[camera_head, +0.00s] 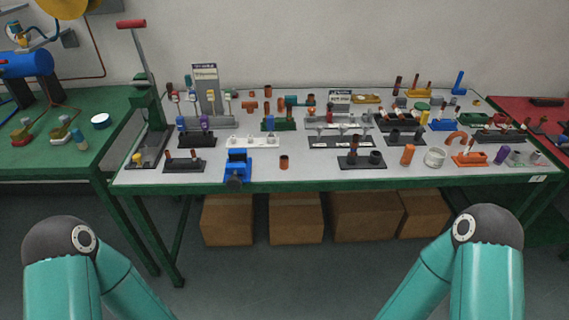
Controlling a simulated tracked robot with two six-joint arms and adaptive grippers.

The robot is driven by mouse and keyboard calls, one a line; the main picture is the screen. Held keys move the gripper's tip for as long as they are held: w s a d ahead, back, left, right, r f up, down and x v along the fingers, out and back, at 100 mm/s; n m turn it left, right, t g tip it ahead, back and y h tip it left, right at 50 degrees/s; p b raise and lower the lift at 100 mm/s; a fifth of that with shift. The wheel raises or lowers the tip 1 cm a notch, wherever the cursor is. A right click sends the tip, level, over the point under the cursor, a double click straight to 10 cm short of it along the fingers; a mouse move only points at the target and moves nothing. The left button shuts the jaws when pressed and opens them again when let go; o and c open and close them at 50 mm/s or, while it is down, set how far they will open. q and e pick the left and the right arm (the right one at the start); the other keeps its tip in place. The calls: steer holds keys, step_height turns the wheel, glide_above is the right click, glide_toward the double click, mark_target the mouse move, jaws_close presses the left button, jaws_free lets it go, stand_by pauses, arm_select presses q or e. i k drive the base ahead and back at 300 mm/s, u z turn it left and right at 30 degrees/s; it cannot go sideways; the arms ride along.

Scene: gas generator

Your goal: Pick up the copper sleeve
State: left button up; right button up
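A short, dark copper sleeve (284,161) stands upright by itself near the front edge of the grey-topped table, just right of the blue vise (237,166). Other copper-coloured pieces are on the same table: an orange cylinder (408,154) at the front right, a tee-shaped fitting (250,106), and a small upright piece (268,91) at the back. Only the teal links of my two arms show at the lower left and lower right. Neither of my grippers is in view, and nothing touches the sleeve.
The table (315,178) holds several black fixtures, including one (361,162) right of the sleeve. A white fixture (253,141) lies behind the vise. A tall lever press (150,105) stands at the left end. Cardboard boxes (296,219) sit underneath. Bare tabletop surrounds the sleeve.

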mark_target(284, 162)
steer(key=u, duration=0.5)
steer(key=i, duration=1)
steer(key=z, duration=0.05)
